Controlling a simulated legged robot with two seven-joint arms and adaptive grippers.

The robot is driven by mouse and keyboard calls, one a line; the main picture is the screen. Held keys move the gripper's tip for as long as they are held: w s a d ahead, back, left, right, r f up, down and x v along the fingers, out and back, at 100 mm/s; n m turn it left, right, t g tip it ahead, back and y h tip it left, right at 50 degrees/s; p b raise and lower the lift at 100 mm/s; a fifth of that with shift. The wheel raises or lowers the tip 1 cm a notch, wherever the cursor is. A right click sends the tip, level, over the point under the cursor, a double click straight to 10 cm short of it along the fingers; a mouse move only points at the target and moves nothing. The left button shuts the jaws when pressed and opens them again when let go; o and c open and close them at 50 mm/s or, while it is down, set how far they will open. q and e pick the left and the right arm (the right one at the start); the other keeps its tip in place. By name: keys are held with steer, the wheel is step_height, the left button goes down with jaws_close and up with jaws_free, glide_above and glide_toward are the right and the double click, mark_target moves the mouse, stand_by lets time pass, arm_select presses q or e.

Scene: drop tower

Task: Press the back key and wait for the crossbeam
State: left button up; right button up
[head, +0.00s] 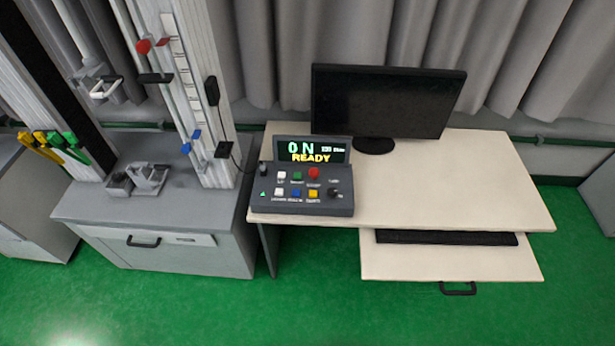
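The control box (300,198) stands on the left end of the beige desk. Its screen (312,151) reads "0 N" in green and "READY" in yellow. Its keys include white, green, blue and yellow ones, a red round button (314,173) and a black knob (334,192). The labels are too small to tell which is the back key. The drop tower (205,90) stands at the left, its top cut off by the frame. A grey part with a white hook (103,88) hangs between its columns; I cannot tell whether it is the crossbeam. Neither gripper is in view.
A black keyboard (445,238) lies on the pulled-out tray below the beige desk (460,190). Yellow and green handled tools (55,142) hang at the left. The green floor (310,310) in front is clear.

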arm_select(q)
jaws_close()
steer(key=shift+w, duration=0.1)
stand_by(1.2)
